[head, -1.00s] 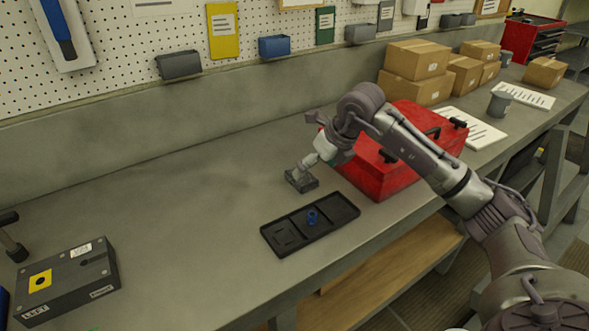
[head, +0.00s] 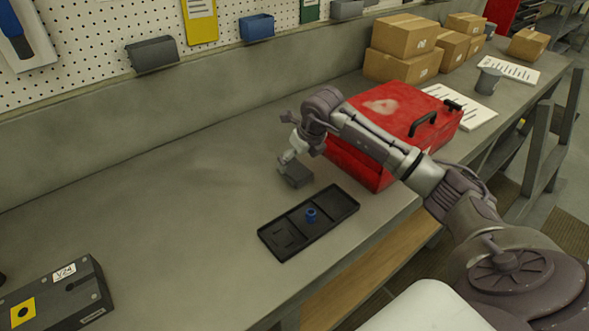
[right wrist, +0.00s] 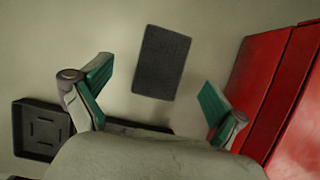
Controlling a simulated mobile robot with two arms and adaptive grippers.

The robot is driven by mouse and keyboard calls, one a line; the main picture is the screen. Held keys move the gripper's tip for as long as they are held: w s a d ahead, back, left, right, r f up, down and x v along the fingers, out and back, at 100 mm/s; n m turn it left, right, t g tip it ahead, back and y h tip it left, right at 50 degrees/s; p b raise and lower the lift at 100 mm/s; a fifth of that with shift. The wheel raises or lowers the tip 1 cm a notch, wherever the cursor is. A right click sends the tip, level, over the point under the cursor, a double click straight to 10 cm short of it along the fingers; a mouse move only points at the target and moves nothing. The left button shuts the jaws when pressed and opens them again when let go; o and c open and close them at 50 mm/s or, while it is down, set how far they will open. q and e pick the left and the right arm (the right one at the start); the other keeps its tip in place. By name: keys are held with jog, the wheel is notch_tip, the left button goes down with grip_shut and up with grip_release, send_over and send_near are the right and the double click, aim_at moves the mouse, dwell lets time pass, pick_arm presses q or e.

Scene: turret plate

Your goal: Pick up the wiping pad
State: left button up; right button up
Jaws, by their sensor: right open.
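The wiping pad (head: 297,176) looks like a small dark grey block lying on the grey workbench, between the black tray and the red toolbox. In the right wrist view, the pad (right wrist: 161,62) is a dark rectangle, slightly tilted, ahead of and between my fingers. I cannot tell the exact height above the pad. My left gripper is not in view.
A black compartment tray (head: 282,240) holding a small blue part (head: 311,215) lies in front of the pad. The red toolbox (head: 372,168) stands close on the right. A dark box (head: 62,287) sits at lower left. The bench's left middle is clear.

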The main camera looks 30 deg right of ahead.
aim_at(295, 168)
jog(key=shift+p+x, duration=0.75)
jog(key=shift+x, duration=1.4)
jog(key=shift+d+f, duration=0.15)
jog(key=shift+f, duration=0.15)
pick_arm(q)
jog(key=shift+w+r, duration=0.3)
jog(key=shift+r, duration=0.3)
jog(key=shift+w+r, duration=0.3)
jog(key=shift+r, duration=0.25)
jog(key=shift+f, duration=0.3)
pick_arm(e)
jog(key=shift+f, duration=0.25)
jog(key=shift+c, duration=0.3)
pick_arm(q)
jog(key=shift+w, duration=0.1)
pick_arm(e)
jog(key=c, duration=1.1)
